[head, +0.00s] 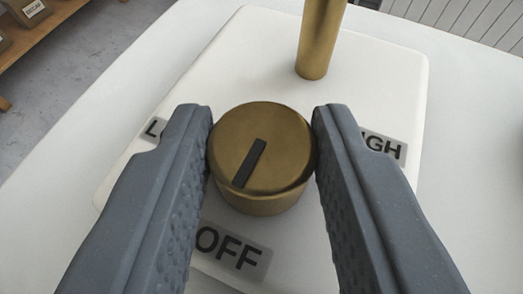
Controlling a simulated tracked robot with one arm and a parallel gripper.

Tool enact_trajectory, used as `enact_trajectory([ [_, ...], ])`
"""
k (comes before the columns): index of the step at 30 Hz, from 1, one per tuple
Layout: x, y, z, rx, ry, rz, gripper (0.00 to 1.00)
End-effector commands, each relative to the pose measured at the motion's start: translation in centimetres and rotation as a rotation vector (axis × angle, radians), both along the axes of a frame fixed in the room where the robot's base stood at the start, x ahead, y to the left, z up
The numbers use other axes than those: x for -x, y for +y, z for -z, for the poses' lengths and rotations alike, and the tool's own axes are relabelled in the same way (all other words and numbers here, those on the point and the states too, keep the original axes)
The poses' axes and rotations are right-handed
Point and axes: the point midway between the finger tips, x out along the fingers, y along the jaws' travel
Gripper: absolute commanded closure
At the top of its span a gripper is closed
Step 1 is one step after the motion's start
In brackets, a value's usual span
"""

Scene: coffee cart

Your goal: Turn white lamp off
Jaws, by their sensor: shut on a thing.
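The white lamp's base (246,48) is a flat white plate with rounded corners, and a brass post (321,38) rises from its far side. A round brass knob (262,125) sits in the middle of the picture with a dark pointer bar (249,163) on top. The bar runs from upper right to lower left. The OFF label (231,248) is below the knob. A label ending in "GH" (386,147) is to the right, and one starting with "L" (154,129) is to the left, both partly hidden by my fingers. My gripper (262,139) is shut on the knob, one finger on each side.
The base stands on a white tabletop (466,190) with bare room around it. At the top left, beyond the table edge, are a grey floor (95,70) and a wooden shelf (50,35) with small labelled boxes. A ribbed white panel (470,20) is at the top right.

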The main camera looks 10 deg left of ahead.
Motion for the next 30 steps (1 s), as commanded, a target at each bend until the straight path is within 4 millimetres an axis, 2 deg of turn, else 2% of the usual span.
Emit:
enact_trajectory([
  [2, 0.0, -0.2, 0.0, 0.000, -0.001, 0.003, 0.93],
  [3, 0.0, -0.1, 0.0, -0.001, 0.000, 0.004, 0.59],
  [4, 0.0, -0.1, 0.0, -0.001, 0.000, 0.004, 0.51],
  [5, 0.0, -0.1, 0.0, -0.001, 0.000, 0.004, 0.48],
  [17, 0.5, -0.2, -0.2, -0.001, 0.000, 0.001, 0.48],
  [23, 2.8, -0.7, -1.1, 0.000, 0.005, 0.004, 0.48],
  [30, 6.6, -1.6, -2.7, 0.001, 0.003, 0.004, 0.48],
])
